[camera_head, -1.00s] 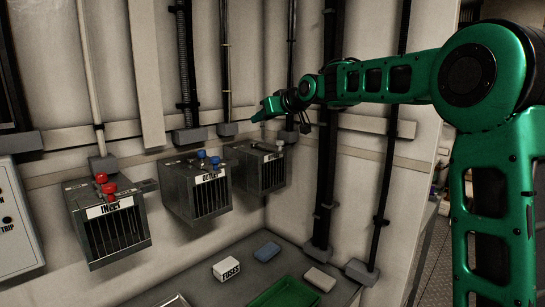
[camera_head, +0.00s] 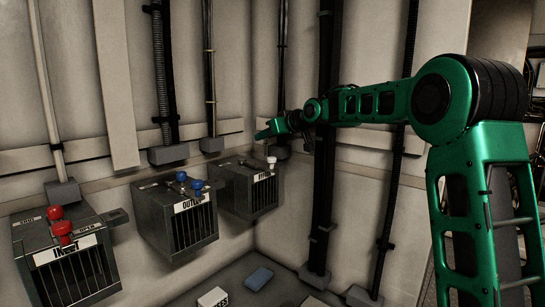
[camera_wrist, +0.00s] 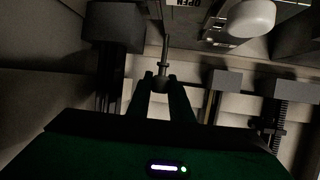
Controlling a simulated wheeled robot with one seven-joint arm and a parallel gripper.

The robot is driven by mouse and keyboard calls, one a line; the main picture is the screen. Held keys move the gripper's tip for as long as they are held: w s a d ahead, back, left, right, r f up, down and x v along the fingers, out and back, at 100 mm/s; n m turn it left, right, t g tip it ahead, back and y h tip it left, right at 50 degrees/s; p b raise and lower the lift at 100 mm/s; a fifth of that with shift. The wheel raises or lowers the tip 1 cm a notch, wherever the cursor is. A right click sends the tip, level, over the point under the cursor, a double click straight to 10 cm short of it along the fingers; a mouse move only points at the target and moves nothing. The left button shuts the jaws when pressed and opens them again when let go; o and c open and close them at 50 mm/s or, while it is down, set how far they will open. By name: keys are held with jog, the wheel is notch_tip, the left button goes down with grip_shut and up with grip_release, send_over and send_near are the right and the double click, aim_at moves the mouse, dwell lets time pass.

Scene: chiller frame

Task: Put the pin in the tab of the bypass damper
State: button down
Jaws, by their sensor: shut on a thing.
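The rightmost damper box (camera_head: 249,188) has a white knob (camera_head: 271,160) on top; its front label is too small to read surely, but inlet and outlet mark the other two. The white knob also shows large in the wrist view (camera_wrist: 248,18), near an OPEN plate (camera_wrist: 185,3). My gripper (camera_head: 263,133) is above and behind this box in the head view. In the wrist view my gripper (camera_wrist: 162,80) is shut on a thin metal pin (camera_wrist: 165,50), which points up the picture towards the box. The pin's tip is clear of anything I can make out. The tab is not clearly visible.
The outlet box (camera_head: 178,222) with blue knobs and the inlet box (camera_head: 67,262) with red knobs stand left. Dark vertical pipes (camera_head: 326,130) run along the wall behind my arm. A fuse box (camera_head: 213,297) and a blue block (camera_head: 258,278) lie on the bench below.

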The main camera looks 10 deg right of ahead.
jog(key=d+f, duration=0.1)
jog(key=f, duration=0.1)
jog(key=w+d+f, duration=0.1)
jog(key=f, duration=0.1)
jog(key=d+f, duration=0.1)
jog(key=f, duration=0.1)
jog(key=shift+w+d+f, duration=0.25)
jog(key=shift+w, duration=0.15)
jog(key=c, duration=1.6)
grip_release()
